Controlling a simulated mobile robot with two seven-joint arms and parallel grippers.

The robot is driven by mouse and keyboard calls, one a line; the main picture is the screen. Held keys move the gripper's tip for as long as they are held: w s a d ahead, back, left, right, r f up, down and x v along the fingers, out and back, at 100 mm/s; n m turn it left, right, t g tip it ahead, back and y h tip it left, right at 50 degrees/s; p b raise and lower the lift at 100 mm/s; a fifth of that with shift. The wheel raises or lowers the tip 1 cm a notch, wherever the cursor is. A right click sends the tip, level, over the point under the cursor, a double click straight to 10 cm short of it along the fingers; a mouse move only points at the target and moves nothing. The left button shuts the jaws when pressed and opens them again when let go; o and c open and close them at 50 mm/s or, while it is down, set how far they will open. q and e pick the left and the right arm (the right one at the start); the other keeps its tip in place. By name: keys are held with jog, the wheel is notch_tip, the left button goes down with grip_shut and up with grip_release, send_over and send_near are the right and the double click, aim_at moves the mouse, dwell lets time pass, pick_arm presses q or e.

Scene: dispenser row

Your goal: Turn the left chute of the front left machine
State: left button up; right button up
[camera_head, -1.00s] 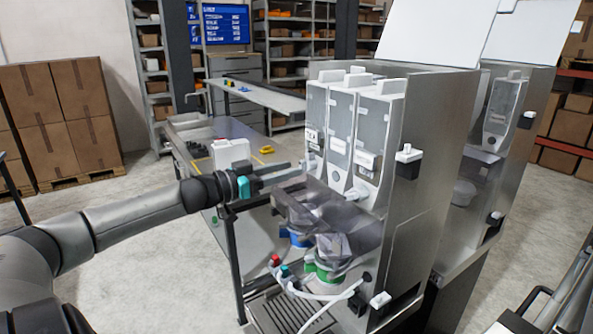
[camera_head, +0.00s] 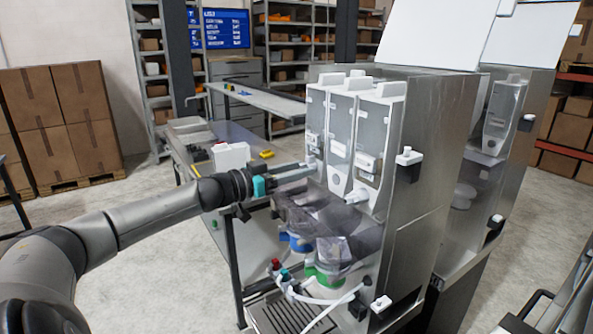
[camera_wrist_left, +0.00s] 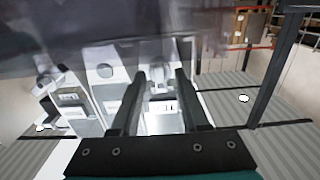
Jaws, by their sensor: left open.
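The front left machine (camera_head: 432,185) is a steel dispenser with three pale canisters side by side. Its left canister (camera_head: 315,115) is the farthest of them in the head view, and its lower end is partly hidden by my gripper. My left gripper (camera_head: 311,167) is open and reaches from the left to the lower front of that canister. In the left wrist view, its two dark fingers (camera_wrist_left: 158,100) stand on either side of the pale left chute (camera_wrist_left: 158,77). I cannot tell whether they touch it. My right gripper is not in view.
A see-through grey cover (camera_head: 310,212) lies below the chutes, over blue and green cup-like parts. Hoses and a drip grille (camera_head: 280,316) are lower down. A steel table (camera_head: 225,130) with a white box (camera_head: 230,155) stands behind my arm. A second machine stands at the right.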

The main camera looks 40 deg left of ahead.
pick_arm(q)
grip_shut()
